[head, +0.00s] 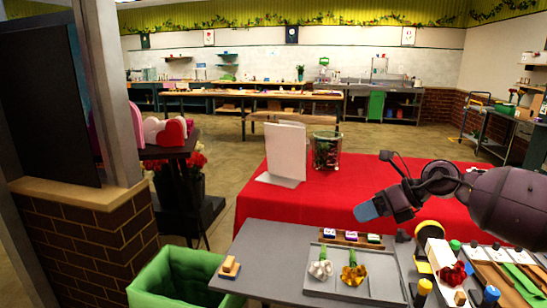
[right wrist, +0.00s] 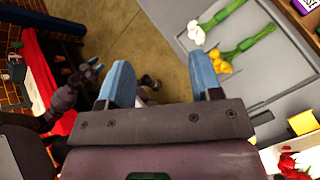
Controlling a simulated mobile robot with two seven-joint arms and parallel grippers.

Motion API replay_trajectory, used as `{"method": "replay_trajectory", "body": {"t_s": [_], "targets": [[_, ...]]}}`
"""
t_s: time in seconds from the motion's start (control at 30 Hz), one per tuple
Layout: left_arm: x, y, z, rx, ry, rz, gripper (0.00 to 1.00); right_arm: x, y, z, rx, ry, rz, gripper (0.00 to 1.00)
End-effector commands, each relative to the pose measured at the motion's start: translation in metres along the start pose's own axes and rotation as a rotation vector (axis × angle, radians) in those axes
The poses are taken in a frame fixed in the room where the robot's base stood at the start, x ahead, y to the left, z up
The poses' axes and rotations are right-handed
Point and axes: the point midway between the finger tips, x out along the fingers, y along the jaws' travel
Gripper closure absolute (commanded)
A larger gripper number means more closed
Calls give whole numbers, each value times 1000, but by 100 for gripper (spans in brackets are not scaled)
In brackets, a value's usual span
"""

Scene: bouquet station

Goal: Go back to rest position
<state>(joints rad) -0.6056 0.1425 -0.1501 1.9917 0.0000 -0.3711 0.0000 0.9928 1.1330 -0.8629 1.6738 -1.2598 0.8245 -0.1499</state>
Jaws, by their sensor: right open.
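My right gripper (head: 374,209) is above the red-covered table, at the right of the head view. Its blue fingertips stand apart with nothing between them, which also shows in the right wrist view (right wrist: 160,82). My left gripper does not show in the head view. A grey tray (head: 388,290) on the grey table holds a white flower (head: 320,269) and a yellow flower (head: 353,275). Both flowers also lie in the right wrist view, the white one (right wrist: 197,34) above the yellow one (right wrist: 217,62).
A white folded card (head: 285,150) and a glass vase (head: 326,152) stand on the red-covered table (head: 262,205). A red flower (head: 452,274) and tools crowd the right. A green bin (head: 180,285) stands at front left; a brick half-wall (head: 95,232) is left.

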Motion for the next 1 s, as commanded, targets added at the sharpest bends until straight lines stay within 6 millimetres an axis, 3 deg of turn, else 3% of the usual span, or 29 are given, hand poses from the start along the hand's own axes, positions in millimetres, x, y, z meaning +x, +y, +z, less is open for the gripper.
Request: {"method": "replay_trajectory", "body": {"t_s": [0.1,0.23,0.33,0.47,0.67,0.87,1.0], "targets": [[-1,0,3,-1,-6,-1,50,23,38,20,179,-214,183,41],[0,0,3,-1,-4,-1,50,37,64,32,460,-433,373,41],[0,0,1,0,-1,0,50,43,69,29,715,-578,489,41],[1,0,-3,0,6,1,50,50,59,10,1043,-719,587,41],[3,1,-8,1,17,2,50,63,33,-46,1523,-873,658,41],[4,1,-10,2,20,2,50,76,11,-125,1963,-981,666,41],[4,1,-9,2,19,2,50,84,4,-187,2233,-1042,651,41]]}}
